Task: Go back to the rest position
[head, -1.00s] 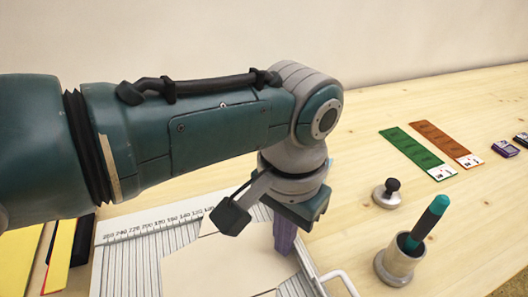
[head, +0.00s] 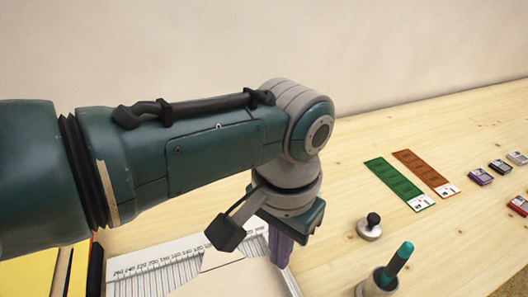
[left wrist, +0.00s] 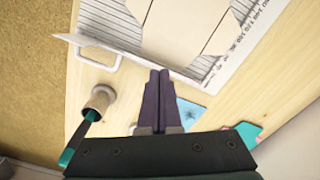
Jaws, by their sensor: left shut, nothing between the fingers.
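My left arm reaches in from the left in the head view. Its purple-fingered left gripper (head: 281,250) points down above the right part of a white ruled board (head: 150,262). In the left wrist view the two fingers of the left gripper (left wrist: 160,78) are together with nothing between them. The ruled board (left wrist: 245,62) with printed numbers shows ahead of the fingertips there, with pale sheets on it. Part of the board is hidden by my arm in the head view. My right gripper is in neither view.
A cup (head: 376,286) holding a teal-topped pen (head: 398,262) stands at the lower right. A small black-knobbed metal piece (head: 371,227) is beyond it. Green (head: 399,182) and orange (head: 427,172) strips lie farther back. Several small inkpads (head: 480,177) are at the right. Yellow sheets (head: 25,275) lie at lower left.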

